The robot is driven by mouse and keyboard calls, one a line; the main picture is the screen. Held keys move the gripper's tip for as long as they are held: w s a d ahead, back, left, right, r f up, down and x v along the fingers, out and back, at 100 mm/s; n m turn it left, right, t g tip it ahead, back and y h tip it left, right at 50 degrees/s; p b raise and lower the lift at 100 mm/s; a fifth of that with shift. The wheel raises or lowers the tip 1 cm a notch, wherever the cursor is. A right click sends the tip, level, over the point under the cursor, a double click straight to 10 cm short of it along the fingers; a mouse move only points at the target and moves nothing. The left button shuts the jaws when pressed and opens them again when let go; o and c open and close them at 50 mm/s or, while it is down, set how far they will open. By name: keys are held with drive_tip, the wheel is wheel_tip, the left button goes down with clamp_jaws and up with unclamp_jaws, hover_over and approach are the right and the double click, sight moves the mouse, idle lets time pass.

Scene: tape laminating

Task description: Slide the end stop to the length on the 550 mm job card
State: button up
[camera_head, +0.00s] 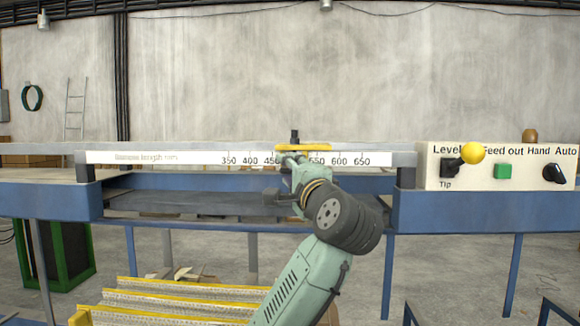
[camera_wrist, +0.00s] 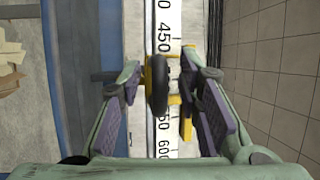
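The end stop (camera_head: 318,147) is a yellow piece on the white length scale (camera_head: 190,158); in the wrist view its yellow part (camera_wrist: 186,128) and black knob (camera_wrist: 157,86) show. It sits between the 450 and 550 marks; the number there is covered. My gripper (camera_wrist: 158,80) is open, with one finger on each side of the knob and visible gaps between. In the head view my gripper (camera_head: 291,162) is at the stop, partly hiding it and the scale. No job card can be made out.
The scale runs along a blue-framed bench (camera_head: 480,210). To the right is a control panel (camera_head: 432,160) with a yellow-balled lever (camera_head: 472,153), green button (camera_head: 503,171) and black selector (camera_head: 553,174). Yellow-edged racks (camera_head: 170,300) stand below, in front.

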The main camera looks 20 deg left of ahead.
drive_tip(key=shift+w+a, duration=0.1)
drive_tip(key=shift+c, duration=0.2)
drive_tip(key=c, duration=0.5)
clamp_jaws()
drive_tip(key=shift+r, duration=0.15)
